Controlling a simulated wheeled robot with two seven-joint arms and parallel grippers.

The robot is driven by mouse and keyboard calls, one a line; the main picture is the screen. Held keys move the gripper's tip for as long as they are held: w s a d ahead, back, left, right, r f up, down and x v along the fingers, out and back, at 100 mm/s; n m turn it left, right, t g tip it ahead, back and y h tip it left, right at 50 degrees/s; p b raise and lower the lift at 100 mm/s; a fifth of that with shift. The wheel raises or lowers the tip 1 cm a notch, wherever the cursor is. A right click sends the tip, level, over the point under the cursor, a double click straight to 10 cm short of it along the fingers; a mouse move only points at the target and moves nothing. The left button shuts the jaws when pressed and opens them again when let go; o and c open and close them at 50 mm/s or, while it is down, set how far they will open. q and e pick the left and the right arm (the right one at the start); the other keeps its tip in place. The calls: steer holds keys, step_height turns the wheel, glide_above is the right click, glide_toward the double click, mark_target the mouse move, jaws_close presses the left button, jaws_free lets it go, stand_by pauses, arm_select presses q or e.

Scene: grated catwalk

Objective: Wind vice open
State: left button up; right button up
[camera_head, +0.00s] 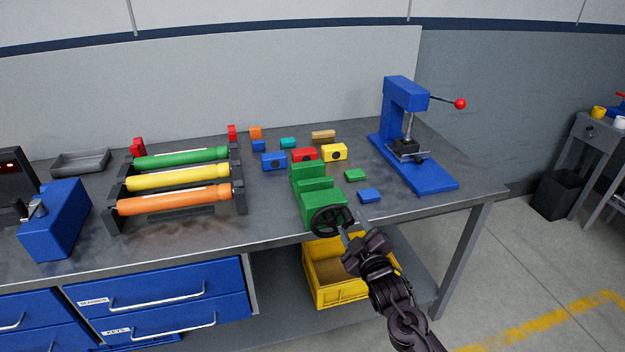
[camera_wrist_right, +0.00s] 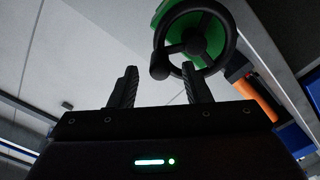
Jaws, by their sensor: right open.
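The green vice (camera_head: 309,186) stands at the front edge of the workbench. Its black handwheel (camera_head: 332,220) faces the front. In the right wrist view the handwheel (camera_wrist_right: 194,40) shows as a black ring with spokes and a knob handle (camera_wrist_right: 160,68) at its lower left, with green vice body behind. My right gripper (camera_head: 352,232) is just in front of the wheel, at its right side in the head view. In the wrist view its two fingers (camera_wrist_right: 158,86) are apart, with nothing between them, below the wheel's lower rim. My left gripper is not in view.
Small coloured blocks (camera_head: 305,155) lie behind the vice. A blue press (camera_head: 405,110) stands to the right, and a rack of coloured rollers (camera_head: 178,178) to the left. A yellow crate (camera_head: 325,288) sits below the bench edge, near my right arm.

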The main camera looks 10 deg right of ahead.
steer(key=s+p, duration=0.2)
steer(key=s, duration=0.3)
steer(key=shift+s+d+p, duration=0.1)
steer(key=shift+s+p, duration=0.25)
steer(key=shift+s, duration=0.05)
steer(key=s+d+f+m+g, duration=0.1)
steer(key=s+f+g, duration=0.3)
steer(key=f, duration=0.7)
steer(key=s+f+m+g+h, duration=0.1)
steer(key=s+f, duration=0.4)
steer(key=f, duration=0.6)
steer(key=s+d+f+m+g, duration=0.1)
steer(key=s+f+m+g, duration=0.3)
steer(key=f, duration=0.6)
steer(key=s+a+f+g, duration=0.1)
steer(key=s+f+g, duration=0.1)
steer(key=s+f, duration=0.4)
steer(key=s+a+f+g, duration=0.1)
steer(key=s+f+g, duration=0.2)
steer(key=s, duration=1.3)
steer(key=s+a+f+m+g, duration=0.1)
steer(key=s+f+g, duration=0.2)
steer(key=s+f, duration=0.6)
steer(key=s, duration=0.2)
steer(key=shift+s+f, duration=0.2)
steer(key=shift+s, duration=0.15)
steer(key=shift+a, duration=0.1)
